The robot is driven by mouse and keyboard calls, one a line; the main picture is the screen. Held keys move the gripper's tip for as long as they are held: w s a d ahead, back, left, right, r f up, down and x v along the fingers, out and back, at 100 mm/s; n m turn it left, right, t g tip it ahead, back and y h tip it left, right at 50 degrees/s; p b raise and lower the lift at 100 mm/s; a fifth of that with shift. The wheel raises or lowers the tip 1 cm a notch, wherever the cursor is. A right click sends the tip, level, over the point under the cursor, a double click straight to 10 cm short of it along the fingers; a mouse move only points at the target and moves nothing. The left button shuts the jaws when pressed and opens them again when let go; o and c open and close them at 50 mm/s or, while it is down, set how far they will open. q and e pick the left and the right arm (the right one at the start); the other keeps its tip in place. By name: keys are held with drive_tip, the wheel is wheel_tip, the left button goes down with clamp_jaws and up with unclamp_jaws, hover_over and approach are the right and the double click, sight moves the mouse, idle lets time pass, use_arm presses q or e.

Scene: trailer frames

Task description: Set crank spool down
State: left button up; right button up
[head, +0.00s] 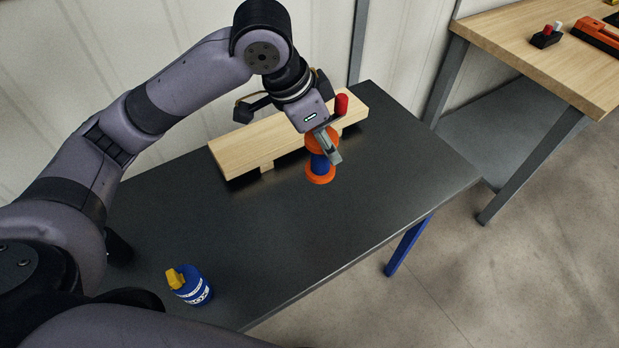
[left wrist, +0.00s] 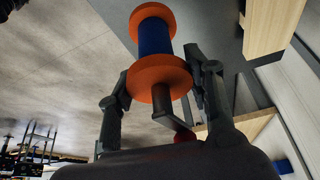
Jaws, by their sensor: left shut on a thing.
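The crank spool has orange flanges and a blue core (head: 319,161), with a red crank knob (head: 341,104). My left gripper (head: 327,146) is shut on it from above, over the dark table (head: 230,245). The spool is roughly upright. I cannot tell whether its lower flange touches the tabletop. In the left wrist view, the spool's blue core (left wrist: 155,37) lies between two orange flanges. The fingers of my left gripper (left wrist: 160,85) sit on either side of the nearer flange, with the crank arm between them. My right gripper is not in view.
A raised wooden board (head: 245,149) stands along the table's back, close behind the spool. The tabletop between is clear. A wooden workbench (head: 530,45) stands apart at the right.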

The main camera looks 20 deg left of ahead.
sight(322, 172)
use_arm(q)
drive_tip(key=f, duration=0.9)
drive_tip(key=shift+w+a+f, duration=0.1)
drive_tip(key=shift+w+f, duration=0.1)
drive_tip(key=shift+f, duration=0.1)
wheel_tip(322, 172, down, 6)
drive_tip(key=shift+f, duration=0.65)
drive_tip(key=o, duration=1.3)
drive_tip(key=shift+f, duration=0.1)
drive_tip(key=shift+c, duration=0.2)
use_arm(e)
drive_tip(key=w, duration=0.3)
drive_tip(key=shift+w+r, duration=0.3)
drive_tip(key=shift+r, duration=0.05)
